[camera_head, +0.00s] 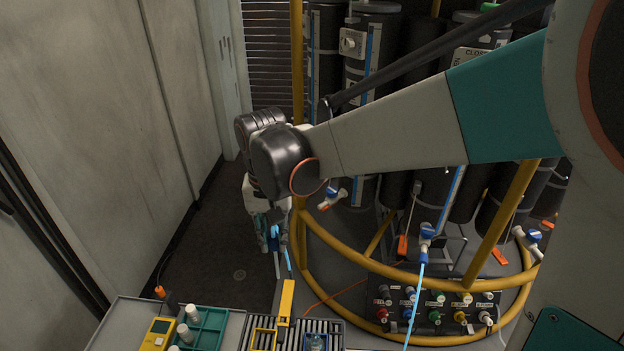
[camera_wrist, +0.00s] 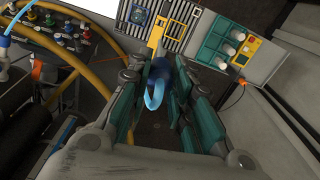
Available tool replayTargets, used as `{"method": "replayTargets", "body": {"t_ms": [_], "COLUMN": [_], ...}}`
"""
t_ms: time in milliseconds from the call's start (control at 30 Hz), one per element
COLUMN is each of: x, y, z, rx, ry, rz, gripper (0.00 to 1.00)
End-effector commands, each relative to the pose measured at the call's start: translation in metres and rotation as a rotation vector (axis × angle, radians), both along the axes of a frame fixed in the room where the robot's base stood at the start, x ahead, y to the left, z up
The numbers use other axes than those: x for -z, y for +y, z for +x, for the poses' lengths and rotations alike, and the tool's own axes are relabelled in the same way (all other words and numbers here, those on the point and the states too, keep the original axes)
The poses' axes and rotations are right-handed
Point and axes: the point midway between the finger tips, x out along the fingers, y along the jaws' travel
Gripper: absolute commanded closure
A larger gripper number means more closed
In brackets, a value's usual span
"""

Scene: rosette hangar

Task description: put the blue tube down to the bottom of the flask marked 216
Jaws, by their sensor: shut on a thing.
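My gripper (camera_head: 273,243) hangs at the left of the yellow rosette frame, pointing down, above the dark floor and behind the bench. In the wrist view its teal fingers (camera_wrist: 155,95) are closed in around the blue tube (camera_wrist: 154,92), which shows as a short loop between them. In the head view light-blue lengths of the tube (camera_head: 288,260) hang below the fingers. Its upper end is hidden. A small clear flask (camera_head: 316,343) stands in the slotted rack at the bottom edge, apart from the tube. No number 216 is legible.
A yellow rail (camera_head: 355,263) curves around dark bottles at the right. Another blue tube (camera_head: 417,290) hangs from a blue-capped spigot in front of a connector panel (camera_head: 440,305). A teal tray (camera_head: 205,330) holds white-capped pots beside a yellow device (camera_head: 158,335). The left floor is clear.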

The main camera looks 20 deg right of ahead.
Motion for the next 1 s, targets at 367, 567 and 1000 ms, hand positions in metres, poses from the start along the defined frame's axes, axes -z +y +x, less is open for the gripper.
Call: {"method": "replayTargets", "body": {"t_ms": [367, 567, 1000], "x": [0.106, 0.168, 0.294], "y": [-0.029, -0.048, -0.088], "z": [0.007, 0.01, 0.009], "rx": [0.003, 0.003, 0.002], "ry": [0.0, 0.0, 0.0], "rz": [0.0, 0.0, 0.0], "gripper": [0.94, 0.94, 0.94]}}
